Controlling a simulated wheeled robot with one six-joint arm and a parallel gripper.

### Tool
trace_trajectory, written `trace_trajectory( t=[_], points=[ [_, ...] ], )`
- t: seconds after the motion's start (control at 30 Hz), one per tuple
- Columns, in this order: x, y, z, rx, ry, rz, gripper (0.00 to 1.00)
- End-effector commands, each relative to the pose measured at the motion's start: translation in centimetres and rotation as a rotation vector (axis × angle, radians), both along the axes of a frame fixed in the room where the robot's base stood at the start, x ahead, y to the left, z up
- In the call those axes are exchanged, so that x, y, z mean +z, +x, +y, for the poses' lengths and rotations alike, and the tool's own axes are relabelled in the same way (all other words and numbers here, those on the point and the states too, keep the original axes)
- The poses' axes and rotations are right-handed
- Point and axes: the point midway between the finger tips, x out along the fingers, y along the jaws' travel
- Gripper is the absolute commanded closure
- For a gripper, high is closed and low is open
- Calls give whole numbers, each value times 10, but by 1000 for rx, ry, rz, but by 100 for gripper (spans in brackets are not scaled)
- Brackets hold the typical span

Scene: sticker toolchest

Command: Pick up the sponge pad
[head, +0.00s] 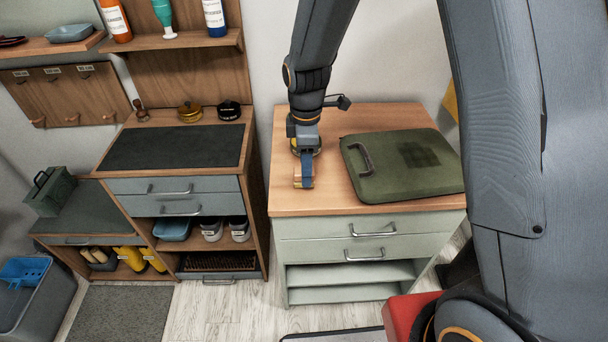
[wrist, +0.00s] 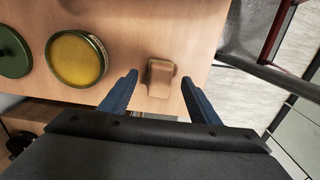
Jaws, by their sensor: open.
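The sponge pad appears to be a small tan block (wrist: 161,72) with rounded edges, lying on the wooden top in the wrist view. In the head view, a bit of tan (head: 297,171) shows beside the blue fingers; the rest is hidden behind them. My gripper (head: 303,182) points down over the front left part of the cabinet top. Its blue fingers are open, and in the wrist view the gripper (wrist: 160,78) has one finger on each side of the block, with a gap on both sides. I see no grip on it.
An open round tin with yellow contents (wrist: 77,59) and a dark green lid (wrist: 12,52) are left of the block in the wrist view. A green case with a handle (head: 400,165) lies to the right on the cabinet top (head: 340,120). The top's front edge is close.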

Motion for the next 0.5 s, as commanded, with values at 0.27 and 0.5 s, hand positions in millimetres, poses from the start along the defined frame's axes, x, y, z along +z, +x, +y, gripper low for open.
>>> trace_trajectory(
  t=[0.27, 0.5],
  points=[
    [-25, 0, 0, -1, 0, 0, 44],
    [-26, 0, 0, -1, 0, -1, 44]
  ],
)
